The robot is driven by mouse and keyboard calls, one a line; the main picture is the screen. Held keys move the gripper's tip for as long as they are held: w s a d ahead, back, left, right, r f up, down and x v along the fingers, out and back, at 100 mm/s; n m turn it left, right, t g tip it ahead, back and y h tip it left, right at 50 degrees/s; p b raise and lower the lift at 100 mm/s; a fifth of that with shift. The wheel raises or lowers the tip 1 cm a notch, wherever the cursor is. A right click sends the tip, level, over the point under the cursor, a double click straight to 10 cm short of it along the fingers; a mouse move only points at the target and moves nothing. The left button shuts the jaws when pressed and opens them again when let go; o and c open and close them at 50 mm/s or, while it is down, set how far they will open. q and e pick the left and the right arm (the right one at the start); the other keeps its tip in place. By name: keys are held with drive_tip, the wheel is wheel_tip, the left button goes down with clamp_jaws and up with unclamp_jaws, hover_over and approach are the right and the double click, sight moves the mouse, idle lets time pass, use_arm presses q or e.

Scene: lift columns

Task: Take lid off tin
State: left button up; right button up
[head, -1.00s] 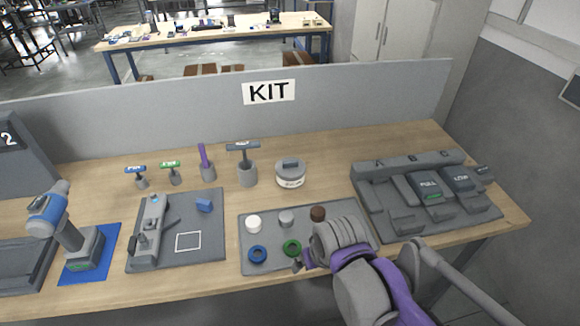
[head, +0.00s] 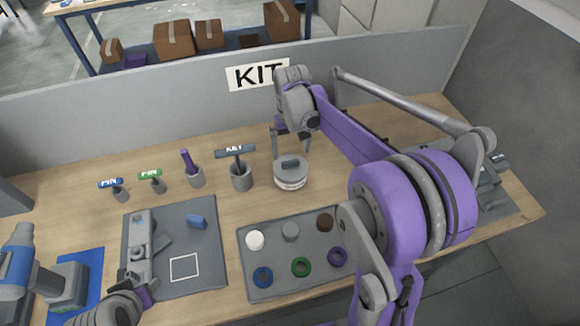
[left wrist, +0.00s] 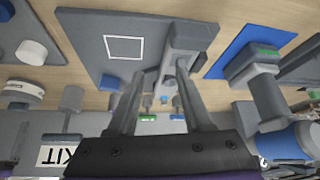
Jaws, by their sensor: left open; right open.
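The tin (head: 291,183) is a round white-grey can with a label band, standing upright on the table below the KIT sign. Its grey lid (head: 279,167) with a raised dark handle (head: 291,162) sits on top. My right gripper (head: 291,150) is open, its fingers pointing down just above and behind the lid, apparently apart from it. The exact gap cannot be told. My left gripper (left wrist: 158,78) is open and empty over the grey fixture board in the left wrist view.
A KEY tool in a holder (head: 241,178) stands just left of the tin, with a purple-handled tool (head: 194,170) beyond. In front lies a grey tray (head: 262,295) with caps and rings. My right arm covers much of the table's right side.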

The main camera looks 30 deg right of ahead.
sight(290, 161)
drive_tip(key=shift+f, duration=0.5)
wheel_tip(290, 161, down, 4)
drive_tip(key=shift+w+a+b, duration=0.1)
drive_tip(key=shift+a+b, duration=0.05)
drive_tip(key=shift+b, duration=0.7)
drive_tip(key=shift+f, duration=0.25)
drive_tip(key=shift+r, duration=0.15)
drive_tip(key=shift+w, duration=0.1)
drive_tip(key=c, duration=1.3)
use_arm(q)
drive_tip(key=f, duration=0.1)
drive_tip(key=s+f, duration=0.1)
drive_tip(key=f, duration=0.1)
drive_tip(key=shift+s, duration=0.15)
use_arm(e)
drive_tip(key=shift+c, duration=0.4)
